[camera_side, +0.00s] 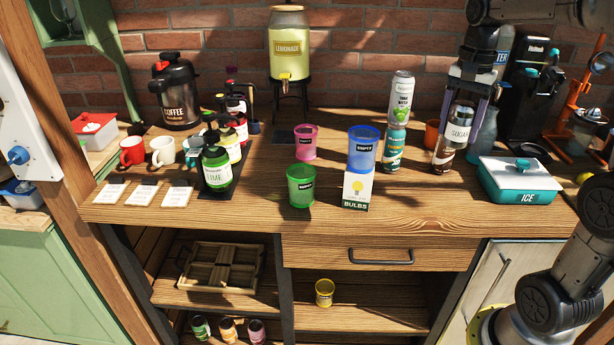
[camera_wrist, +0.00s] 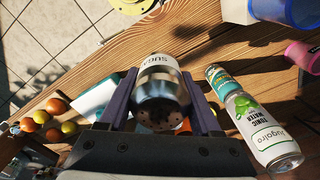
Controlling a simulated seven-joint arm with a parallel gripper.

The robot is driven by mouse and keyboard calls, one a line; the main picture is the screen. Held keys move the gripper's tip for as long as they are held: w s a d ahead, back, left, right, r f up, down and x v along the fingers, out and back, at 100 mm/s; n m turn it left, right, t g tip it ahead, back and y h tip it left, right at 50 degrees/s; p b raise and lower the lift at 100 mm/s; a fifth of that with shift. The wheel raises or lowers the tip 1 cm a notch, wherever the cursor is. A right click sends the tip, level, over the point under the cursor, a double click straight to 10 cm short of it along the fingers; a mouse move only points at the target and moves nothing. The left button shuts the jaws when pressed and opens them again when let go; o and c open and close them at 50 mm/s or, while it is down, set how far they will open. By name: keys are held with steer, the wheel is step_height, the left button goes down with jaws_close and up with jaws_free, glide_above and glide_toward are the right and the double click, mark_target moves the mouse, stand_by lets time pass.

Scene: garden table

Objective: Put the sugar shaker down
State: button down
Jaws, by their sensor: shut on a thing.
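The sugar shaker (camera_side: 453,141) is a clear and brown cylinder with a white SUGAR label and a metal top. It is at the right of the table, left of the ice box. My gripper (camera_side: 467,98) comes down from above and is shut on the shaker's upper part. In the wrist view, the perforated metal top of the shaker (camera_wrist: 160,104) sits between the two purple fingers of my gripper (camera_wrist: 163,95). The shaker's base is close to the wooden tabletop (camera_side: 415,205); I cannot tell whether it touches.
The teal ice box (camera_side: 520,182) stands close on the right. A tonic water can (camera_side: 402,88) on a teal can (camera_side: 396,140), and a blue cup (camera_side: 362,146) on the bulbs box (camera_side: 357,190), stand left. An orange cup (camera_side: 432,132) is behind. The front table strip is clear.

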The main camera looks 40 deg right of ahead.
steer(key=w+a, duration=0.4)
steer(key=w, duration=1.4)
steer(key=w+a+f+n, duration=0.2)
steer(key=w+a+f, duration=0.5)
steer(key=w+a, duration=0.45)
steer(key=f, duration=0.9)
steer(key=shift+w+f, duration=0.25)
steer(key=shift+f, duration=0.05)
steer(key=shift+f, duration=0.1)
steer(key=shift+c, duration=0.4)
jaws_free()
steer(key=shift+f, duration=0.1)
